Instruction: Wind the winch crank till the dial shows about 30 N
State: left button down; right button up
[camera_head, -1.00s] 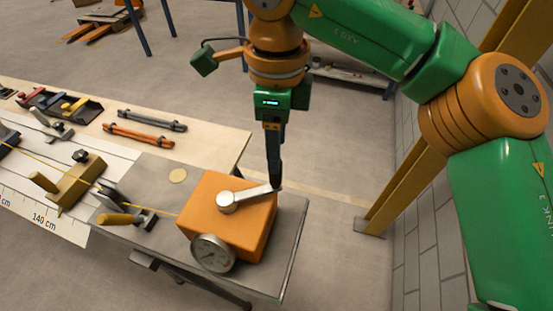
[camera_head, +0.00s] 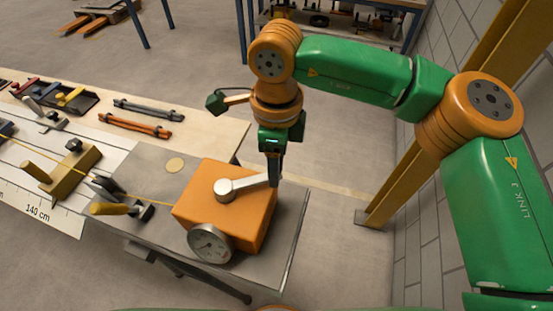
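The orange winch box (camera_head: 245,232) stands on the grey plate at the end of the bench. Its silver crank (camera_head: 245,184) runs from a round hub on the box top rightward to the box's far right edge. The round dial (camera_head: 209,243) is on the box's near face; its needle is too small to read. My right gripper (camera_head: 274,182) points down at the crank's outer end, its dark fingers at or touching it. The crank's handle is hidden there, and I cannot tell whether the fingers are closed on it. My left gripper is out of view.
A yellow cord runs left from the winch past a clamp with a yellow handle (camera_head: 110,208) and a tan block (camera_head: 72,170). Orange and grey bars (camera_head: 135,125) lie on the bench behind. A yellow post (camera_head: 425,135) and brick wall stand at right.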

grip_shut()
dwell(1.2)
